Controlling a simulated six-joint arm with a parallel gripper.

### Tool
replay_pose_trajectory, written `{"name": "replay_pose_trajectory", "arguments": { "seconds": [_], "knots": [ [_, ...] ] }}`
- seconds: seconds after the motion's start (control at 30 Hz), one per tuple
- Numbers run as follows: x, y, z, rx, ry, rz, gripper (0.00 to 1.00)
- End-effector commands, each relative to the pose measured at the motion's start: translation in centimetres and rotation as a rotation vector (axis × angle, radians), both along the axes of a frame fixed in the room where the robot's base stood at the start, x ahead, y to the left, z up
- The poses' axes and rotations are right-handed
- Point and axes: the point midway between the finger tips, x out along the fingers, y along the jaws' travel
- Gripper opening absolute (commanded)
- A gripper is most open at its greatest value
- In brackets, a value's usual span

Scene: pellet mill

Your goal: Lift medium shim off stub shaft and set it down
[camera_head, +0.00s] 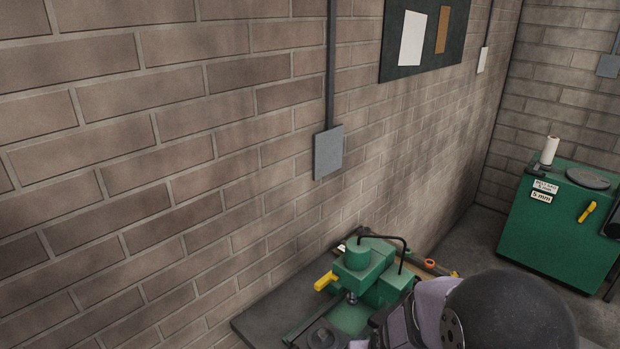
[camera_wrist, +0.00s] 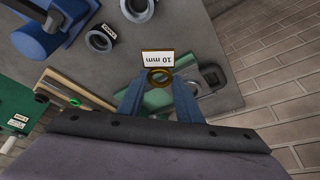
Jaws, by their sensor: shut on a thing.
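In the wrist view, a brass-coloured ring with a white "10 mm" tag, which I take as the medium shim (camera_wrist: 159,84), lies between the two blue-grey fingertips of my gripper (camera_wrist: 158,81). My gripper is shut on it. The tag reads upside down and stands at the ring's far side. A green part shows beneath and behind the ring. I cannot make out the stub shaft, nor whether the ring is still around it. In the head view my own arm covers the lower middle, and the fingers and shim are not visible.
Two grey rings, one at left (camera_wrist: 98,40) and one at the top (camera_wrist: 138,10), lie on the grey bench top (camera_wrist: 185,35). A blue device (camera_wrist: 40,38) stands at upper left. The green machine (camera_head: 372,276) with a yellow handle stands by the brick wall.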

Motion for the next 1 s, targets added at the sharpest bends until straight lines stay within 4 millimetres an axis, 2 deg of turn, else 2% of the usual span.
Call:
{"name": "replay_pose_trajectory", "arguments": {
  "seconds": [0.27, 0.37, 0.47, 0.57, 0.73, 0.87, 1.0],
  "knots": [
    [0.4, -0.6, 0.0, 0.0, -0.001, -0.022, 0.0],
    [1.1, -1.8, -0.1, -0.001, -0.001, -0.061, 0.0],
    [2.4, -4.2, -0.1, -0.001, -0.001, -0.139, 0.0],
    [3.6, -7.3, -0.1, -0.001, -0.001, -0.235, 0.0],
    [5.1, -13.9, -0.2, -0.001, 0.0, -0.421, 0.0],
    [5.4, -19.6, -0.2, 0.0, 0.0, -0.574, 0.0],
    [4.8, -25.8, -0.2, 0.0, 0.002, -0.735, 0.0]
  ]
}}
